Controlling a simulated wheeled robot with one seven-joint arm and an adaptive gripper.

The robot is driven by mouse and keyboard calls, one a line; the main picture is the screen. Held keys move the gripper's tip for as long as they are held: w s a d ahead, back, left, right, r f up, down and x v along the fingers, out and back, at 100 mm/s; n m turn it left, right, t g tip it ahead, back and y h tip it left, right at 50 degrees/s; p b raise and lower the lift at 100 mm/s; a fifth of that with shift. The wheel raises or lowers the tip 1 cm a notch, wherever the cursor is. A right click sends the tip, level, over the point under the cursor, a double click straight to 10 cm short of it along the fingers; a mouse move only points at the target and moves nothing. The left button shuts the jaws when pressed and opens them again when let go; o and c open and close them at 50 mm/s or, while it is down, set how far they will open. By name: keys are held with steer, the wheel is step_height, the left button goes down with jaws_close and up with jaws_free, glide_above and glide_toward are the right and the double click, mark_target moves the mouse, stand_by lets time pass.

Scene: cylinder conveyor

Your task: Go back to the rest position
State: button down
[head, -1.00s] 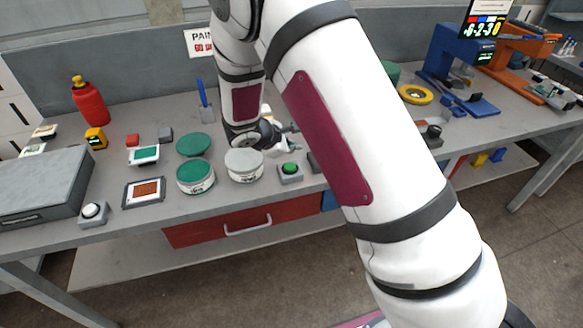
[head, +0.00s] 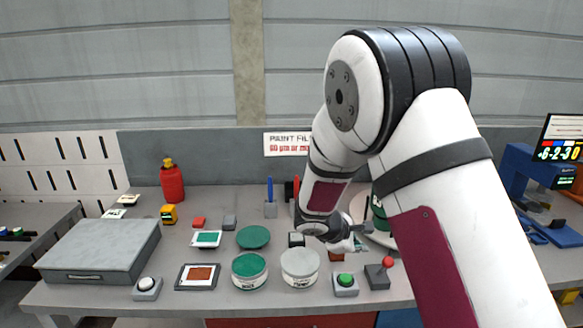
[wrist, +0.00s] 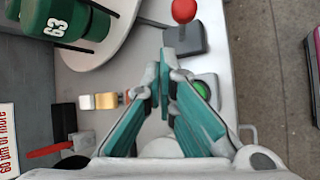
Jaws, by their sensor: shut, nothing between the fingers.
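My gripper (wrist: 163,85) is shut and empty, its teal finger pads meeting in the wrist view. In the head view my gripper (head: 358,238) hangs over the workbench, behind the green button box and partly hidden by my own wrist. The green button (head: 345,279) on its grey box and the red-knobbed joystick (head: 380,272) stand near the bench's front edge. In the wrist view the red knob (wrist: 184,11) is ahead of the fingertips, and the green button (wrist: 202,90) is partly covered by the right finger.
Paint cans, one green-topped (head: 249,270) and one grey-topped (head: 300,268), stand left of the gripper. A green numbered cylinder (wrist: 65,22) rests on a round light plate (wrist: 110,28). A grey case (head: 100,250) and red bottle (head: 172,182) are further left. Space above the bench is open.

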steer(key=s+d+r+m+g+y, duration=0.3)
steer(key=s+r+m, duration=0.6)
steer(key=s+r, duration=0.75)
steer(key=s+a+r+m+t+y, duration=0.1)
steer(key=s+a+r+m+y, duration=0.1)
steer(key=s, duration=0.6)
steer(key=s+a+r+m+t+y, duration=0.2)
steer(key=s+r+m, duration=0.1)
steer(key=s, duration=0.6)
steer(key=shift+a+r+m+t, duration=0.15)
steer(key=shift+r+m+t, duration=0.2)
steer(key=shift+r, duration=0.4)
